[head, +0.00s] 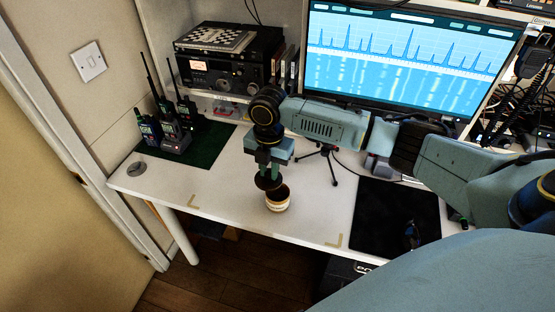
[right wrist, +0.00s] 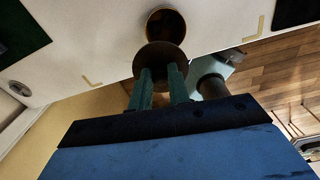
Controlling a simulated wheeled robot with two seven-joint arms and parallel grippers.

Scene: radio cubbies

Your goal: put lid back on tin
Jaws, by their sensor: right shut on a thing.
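The tin (head: 277,204), pale with a brown-gold band and open at the top, stands upright on the white desk. Its open mouth also shows in the right wrist view (right wrist: 166,24). My right gripper (head: 270,171) points down and is shut on the dark round lid (head: 267,183). In the right wrist view the lid (right wrist: 160,58) is at the fingertips and overlaps the near edge of the tin's mouth. The lid is slightly left of the tin's centre in the head view; I cannot tell whether they touch. My left gripper is not in view.
Handheld radios (head: 172,132) stand on a green mat (head: 206,146) at the left. A small tripod (head: 326,157) stands behind the tin, and a black mat (head: 396,214) lies to the right. The desk (head: 232,205) around the tin is clear; its front edge is close.

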